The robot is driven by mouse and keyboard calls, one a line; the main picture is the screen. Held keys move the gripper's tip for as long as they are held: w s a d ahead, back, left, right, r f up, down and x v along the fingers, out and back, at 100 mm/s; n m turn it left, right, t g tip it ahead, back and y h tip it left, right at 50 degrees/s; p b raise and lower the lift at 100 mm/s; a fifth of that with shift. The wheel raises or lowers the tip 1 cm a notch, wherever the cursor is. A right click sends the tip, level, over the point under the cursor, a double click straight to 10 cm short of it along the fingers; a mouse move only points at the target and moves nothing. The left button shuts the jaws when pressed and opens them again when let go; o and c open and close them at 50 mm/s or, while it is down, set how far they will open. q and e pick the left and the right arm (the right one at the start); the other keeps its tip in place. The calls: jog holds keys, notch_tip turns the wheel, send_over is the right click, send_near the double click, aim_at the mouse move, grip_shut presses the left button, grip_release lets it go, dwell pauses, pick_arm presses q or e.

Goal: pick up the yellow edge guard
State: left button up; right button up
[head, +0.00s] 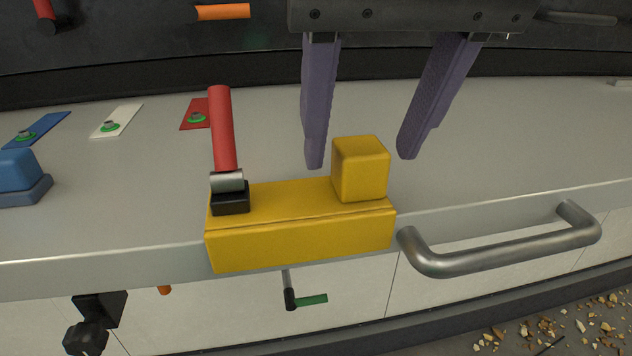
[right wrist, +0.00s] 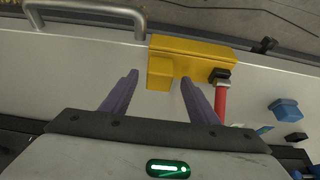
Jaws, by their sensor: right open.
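The yellow edge guard (head: 300,240) sits over the front edge of the grey counter, with a raised yellow block (head: 360,170) near its right end. It also shows in the right wrist view (right wrist: 205,52). My right gripper (head: 360,160) is open and empty. In the head view its two purple fingers reach down from the top, one tip on each side of the block's upper part. In the right wrist view the fingers (right wrist: 160,77) point towards the guard, with the block between their tips. I cannot tell their exact height. My left gripper is not in view.
A red-handled lever (head: 222,130) with a black foot stands on the guard's left end. A metal drawer handle (head: 500,250) is at the front right. A blue block (head: 18,172) stands far left. The counter right of the gripper is clear.

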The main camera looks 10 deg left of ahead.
jog(key=x, duration=0.3)
jog(key=shift+r, duration=0.1)
grip_shut()
jog(key=shift+r, duration=0.1)
jog(key=shift+r, duration=0.15)
